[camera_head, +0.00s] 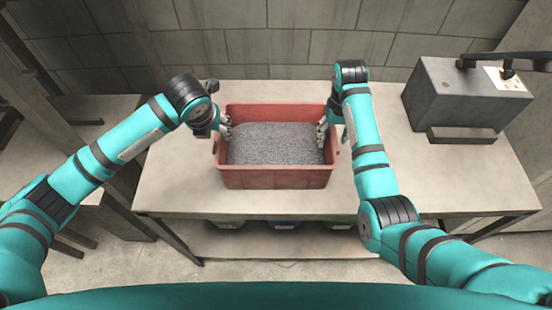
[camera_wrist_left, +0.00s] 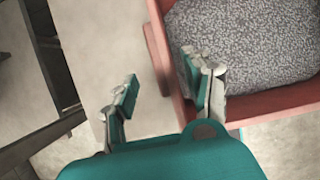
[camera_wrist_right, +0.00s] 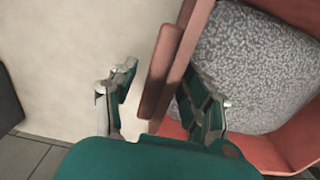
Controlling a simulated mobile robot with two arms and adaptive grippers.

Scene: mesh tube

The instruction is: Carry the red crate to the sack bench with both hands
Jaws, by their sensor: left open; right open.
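The red crate (camera_head: 275,178) stands on the pale table (camera_head: 430,190), with a grey speckled sack-like load (camera_head: 275,145) inside. My left gripper (camera_head: 222,127) is open at the crate's left end. In the left wrist view (camera_wrist_left: 160,78) one finger is outside the crate's end rim (camera_wrist_left: 157,50) and the other is inside. My right gripper (camera_head: 329,130) is open at the right end. In the right wrist view (camera_wrist_right: 158,82) its fingers straddle the end handle (camera_wrist_right: 160,72) with gaps visible. I cannot tell which bench is the sack bench.
A grey box-shaped machine (camera_head: 452,92) stands at the table's right back. Another bench (camera_head: 90,115) is at the left, beside dark posts. Coloured bins (camera_head: 285,225) sit on a shelf under the table. A block wall (camera_head: 285,45) is behind. Table space is clear in front of the machine.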

